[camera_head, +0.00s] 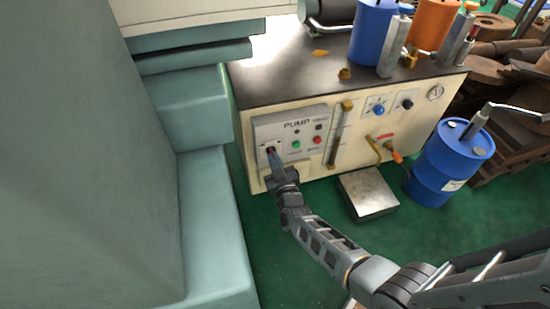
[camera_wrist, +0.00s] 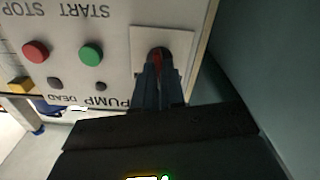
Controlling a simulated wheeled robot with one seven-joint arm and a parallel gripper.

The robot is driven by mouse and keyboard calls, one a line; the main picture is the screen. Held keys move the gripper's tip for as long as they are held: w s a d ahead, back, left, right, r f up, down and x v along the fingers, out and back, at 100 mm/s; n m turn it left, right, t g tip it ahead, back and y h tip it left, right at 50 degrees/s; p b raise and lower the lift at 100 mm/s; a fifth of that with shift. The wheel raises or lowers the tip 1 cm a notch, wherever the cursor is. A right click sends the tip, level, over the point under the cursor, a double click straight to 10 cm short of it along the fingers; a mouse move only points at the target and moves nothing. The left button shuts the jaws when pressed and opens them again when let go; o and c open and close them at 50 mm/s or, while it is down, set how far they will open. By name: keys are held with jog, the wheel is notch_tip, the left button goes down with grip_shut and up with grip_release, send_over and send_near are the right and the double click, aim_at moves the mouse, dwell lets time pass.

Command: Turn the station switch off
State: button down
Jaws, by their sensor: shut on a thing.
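The station switch (camera_wrist: 158,55) is a dark round knob with a red part on a pale plate, on the grey panel marked PUMP (camera_head: 308,137). In the head view the switch (camera_head: 270,150) is at the panel's left end, mostly covered by my gripper (camera_head: 274,158). In the wrist view my gripper (camera_wrist: 158,72) reaches the switch with its fingers closed around the red part. The fingers hide much of the knob, so its exact setting is hard to tell.
A green START button (camera_wrist: 91,54) and a red STOP button (camera_wrist: 36,51) sit beside the switch. A pale green machine housing (camera_head: 200,210) stands close on the left. A metal box (camera_head: 367,194) and blue drum (camera_head: 448,160) stand on the floor to the right.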

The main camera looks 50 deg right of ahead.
jog(key=shift+n+p, duration=0.3)
jog(key=shift+n, duration=1.1)
jog(key=c, duration=1.2)
grip_release()
jog(key=shift+p+v, duration=1.15)
jog(key=shift+v, duration=2.75)
jog(key=shift+a, duration=0.1)
